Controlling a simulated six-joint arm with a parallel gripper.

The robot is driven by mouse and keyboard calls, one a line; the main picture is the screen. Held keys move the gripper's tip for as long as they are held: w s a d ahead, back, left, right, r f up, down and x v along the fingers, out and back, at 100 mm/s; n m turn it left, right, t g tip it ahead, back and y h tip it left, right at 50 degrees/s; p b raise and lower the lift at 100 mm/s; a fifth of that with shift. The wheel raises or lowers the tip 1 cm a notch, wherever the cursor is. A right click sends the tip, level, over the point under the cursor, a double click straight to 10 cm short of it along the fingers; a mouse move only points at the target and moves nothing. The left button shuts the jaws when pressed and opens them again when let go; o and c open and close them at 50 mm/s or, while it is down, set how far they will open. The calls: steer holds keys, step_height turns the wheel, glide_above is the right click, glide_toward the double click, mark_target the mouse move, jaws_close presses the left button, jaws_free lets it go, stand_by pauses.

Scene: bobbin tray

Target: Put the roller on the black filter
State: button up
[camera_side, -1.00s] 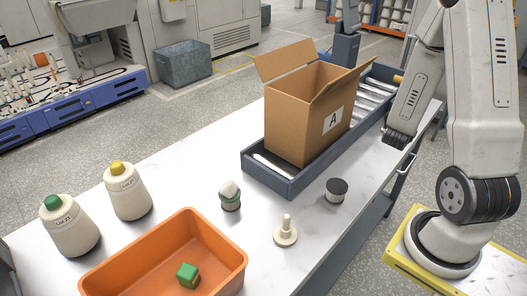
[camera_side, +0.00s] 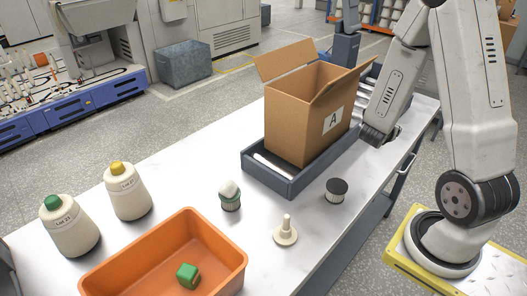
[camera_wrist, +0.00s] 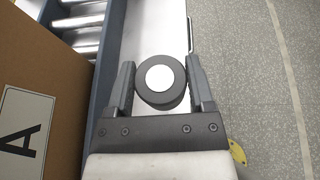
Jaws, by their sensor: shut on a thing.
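In the wrist view my gripper (camera_wrist: 160,70) has its two fingers closed on either side of a round dark grey roller (camera_wrist: 159,79) with a white disc at its centre. The roller is seen end-on, above the white table top. In the side view my arm's end is to the right of the cardboard box, and neither the fingers nor the roller can be made out clearly. The black filter (camera_side: 336,190), a short white pleated cylinder with a black top, stands upright on the table in front of the box, apart from my gripper.
The cardboard box (camera_side: 290,122) marked A stands on the roller conveyor (camera_side: 287,181). An orange bin (camera_side: 215,236) holds a green block (camera_side: 187,275). Two yarn cones (camera_side: 73,229) stand at left.

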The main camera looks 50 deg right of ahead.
steer(key=w+a+g, duration=0.1)
steer(key=w+a, duration=0.3)
steer(key=a, duration=0.4)
steer(key=m+g, duration=0.1)
steer(key=m, duration=0.1)
glide_above(337, 186)
steer(key=shift+f, duration=0.15)
steer(key=shift+f, duration=2.2)
steer(key=shift+f, duration=0.15)
steer(key=shift+f, duration=1.65)
steer(key=shift+f, duration=0.15)
